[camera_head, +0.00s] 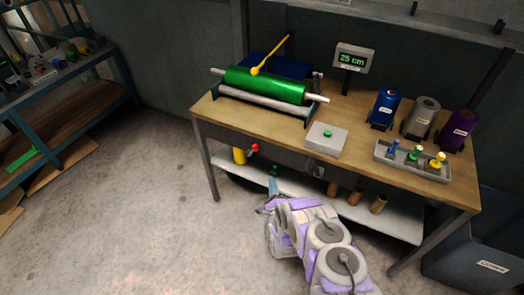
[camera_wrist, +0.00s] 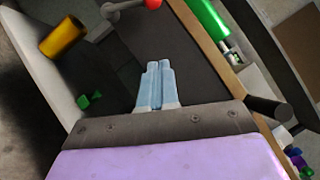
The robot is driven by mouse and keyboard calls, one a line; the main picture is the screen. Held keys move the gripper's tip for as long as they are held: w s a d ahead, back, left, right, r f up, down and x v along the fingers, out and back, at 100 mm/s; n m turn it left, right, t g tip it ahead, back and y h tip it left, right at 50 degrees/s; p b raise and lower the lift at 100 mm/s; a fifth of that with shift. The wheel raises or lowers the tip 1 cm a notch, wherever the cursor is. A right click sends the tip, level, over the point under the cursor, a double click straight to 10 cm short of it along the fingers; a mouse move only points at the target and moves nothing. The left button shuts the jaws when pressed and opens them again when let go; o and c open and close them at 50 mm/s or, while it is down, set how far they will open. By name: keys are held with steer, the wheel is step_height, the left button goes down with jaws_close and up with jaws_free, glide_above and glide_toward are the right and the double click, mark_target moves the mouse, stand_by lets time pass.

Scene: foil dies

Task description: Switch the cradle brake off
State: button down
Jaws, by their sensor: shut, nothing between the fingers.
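A lever with a red ball knob (camera_head: 253,148) sits at the front edge of the workbench, below the green roll; it looks like the cradle brake, though I see no label on it. The red knob (camera_wrist: 153,3) also shows at the top of the wrist view, on a grey arm. The green foil roll (camera_head: 265,84) lies across its cradle on the bench top. My gripper (camera_head: 271,190) is low in front of the bench, below and apart from the red knob. In the wrist view its pale blue fingers (camera_wrist: 155,82) are together and empty.
The wooden bench top (camera_head: 350,101) carries a box with a green button (camera_head: 325,139), a "25 cm" display (camera_head: 353,58), a tray of stamps (camera_head: 412,161) and spare rolls.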

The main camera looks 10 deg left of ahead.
steer(key=shift+a, duration=0.95)
steer(key=b, duration=0.4)
glide_toward(252, 151)
steer(key=w+d+r, duration=0.3)
steer(key=w, duration=0.2)
steer(key=shift+w+a+r, duration=0.2)
steer(key=shift+w+r, duration=0.05)
steer(key=shift+a, duration=0.25)
steer(key=shift+s+n, duration=0.1)
steer(key=shift+n, duration=0.2)
